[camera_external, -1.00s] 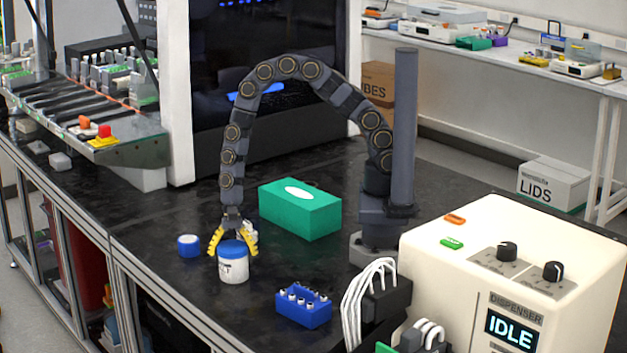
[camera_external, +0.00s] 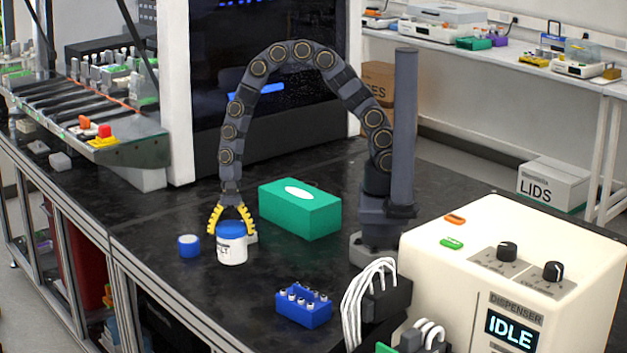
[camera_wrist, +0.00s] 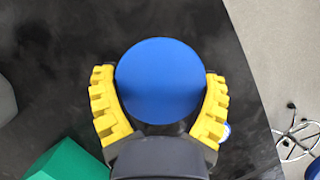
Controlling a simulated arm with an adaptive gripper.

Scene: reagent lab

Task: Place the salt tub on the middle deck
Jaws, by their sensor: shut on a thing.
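The salt tub (camera_external: 232,252) is a white jar with a blue lid and a dark printed label. My gripper (camera_external: 231,222) has its yellow ribbed fingers shut on either side of the tub, around its lid. The tub hangs upright, slightly above the black bench. In the wrist view the round blue lid (camera_wrist: 160,80) fills the space between the fingers and hides the white body. A deck with dark rails (camera_external: 75,105) stands at the upper left; I cannot tell whether it is the middle deck.
A small blue and white round item (camera_external: 189,246) sits just left of the tub. A green box (camera_external: 300,208) lies to the right, and a blue vial rack (camera_external: 303,305) stands in front. The cream dispenser (camera_external: 520,270) is at the right. The bench's left edge is near.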

